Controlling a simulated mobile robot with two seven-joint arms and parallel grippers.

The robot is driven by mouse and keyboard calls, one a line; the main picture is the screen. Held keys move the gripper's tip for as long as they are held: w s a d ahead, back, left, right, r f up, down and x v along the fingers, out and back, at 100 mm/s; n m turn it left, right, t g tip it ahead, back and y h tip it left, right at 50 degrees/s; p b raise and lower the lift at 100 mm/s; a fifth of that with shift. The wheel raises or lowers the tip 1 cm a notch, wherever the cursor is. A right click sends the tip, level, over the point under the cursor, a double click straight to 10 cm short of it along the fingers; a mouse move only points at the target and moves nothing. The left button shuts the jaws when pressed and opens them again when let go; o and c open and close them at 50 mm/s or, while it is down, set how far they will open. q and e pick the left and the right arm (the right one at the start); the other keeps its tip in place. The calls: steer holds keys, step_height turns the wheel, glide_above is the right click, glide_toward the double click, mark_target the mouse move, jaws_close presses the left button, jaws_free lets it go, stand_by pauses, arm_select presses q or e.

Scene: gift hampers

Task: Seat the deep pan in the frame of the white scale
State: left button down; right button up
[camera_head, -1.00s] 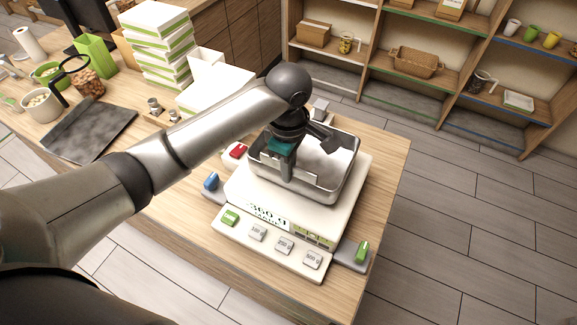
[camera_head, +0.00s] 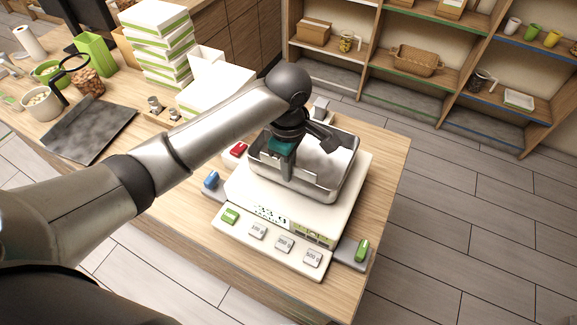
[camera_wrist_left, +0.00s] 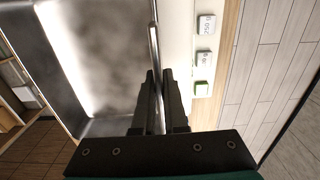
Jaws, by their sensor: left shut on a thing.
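The deep pan (camera_head: 340,167) is a grey metal rectangular tray with raised walls. It sits on or just over the top of the white scale (camera_head: 243,190); I cannot tell whether it rests fully in the frame. My left gripper (camera_head: 296,172) is shut on the pan's near wall. In the left wrist view, the two dark fingers (camera_wrist_left: 160,100) pinch the pan's rim, and the pan's inside (camera_wrist_left: 95,60) spreads to the left. The scale's display (camera_head: 271,214) shows digits too blurred to read surely. My right gripper is not in view.
Shelves (camera_head: 420,75) stand behind. The table's right edge is close to the scale.

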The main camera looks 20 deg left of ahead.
arm_select(q)
steer(key=c, duration=0.9)
jaws_free()
steer(key=shift+f, duration=0.1)
steer(key=shift+r, duration=3.55)
